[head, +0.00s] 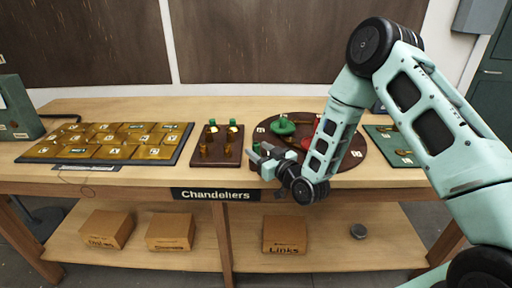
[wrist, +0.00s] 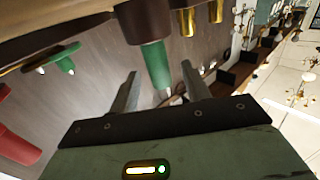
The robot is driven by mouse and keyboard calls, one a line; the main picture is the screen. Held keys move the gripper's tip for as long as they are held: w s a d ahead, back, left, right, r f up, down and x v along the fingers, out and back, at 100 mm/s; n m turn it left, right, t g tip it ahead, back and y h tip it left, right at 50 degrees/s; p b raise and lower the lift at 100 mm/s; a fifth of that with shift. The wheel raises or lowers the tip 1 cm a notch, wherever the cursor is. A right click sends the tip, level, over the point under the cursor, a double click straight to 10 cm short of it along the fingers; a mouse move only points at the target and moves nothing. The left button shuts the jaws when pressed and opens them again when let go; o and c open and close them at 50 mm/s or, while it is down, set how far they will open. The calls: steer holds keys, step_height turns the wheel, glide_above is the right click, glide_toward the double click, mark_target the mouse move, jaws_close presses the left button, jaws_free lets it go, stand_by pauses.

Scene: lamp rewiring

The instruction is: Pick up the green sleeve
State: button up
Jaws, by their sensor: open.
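In the wrist view a green sleeve (wrist: 155,62), a short cylinder, extends from a dark red-brown piece (wrist: 143,20). It lies in line with the gap between my two fingers; I cannot tell whether it touches them. My gripper (wrist: 162,88) is open, with a finger on either side of the gap. In the head view my gripper (head: 264,157) is low over the front left edge of the round brown board (head: 348,158). I cannot tell which one the wrist view shows.
A small brown stand (head: 218,142) with green and gold pieces is just left of the gripper. A dark tray of gold tiles (head: 100,143) lies further left. A green mat (head: 385,133) is right of my arm. Red pieces (wrist: 18,140) show in the wrist view.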

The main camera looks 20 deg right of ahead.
steer(key=shift+x, duration=1.15)
jaws_close()
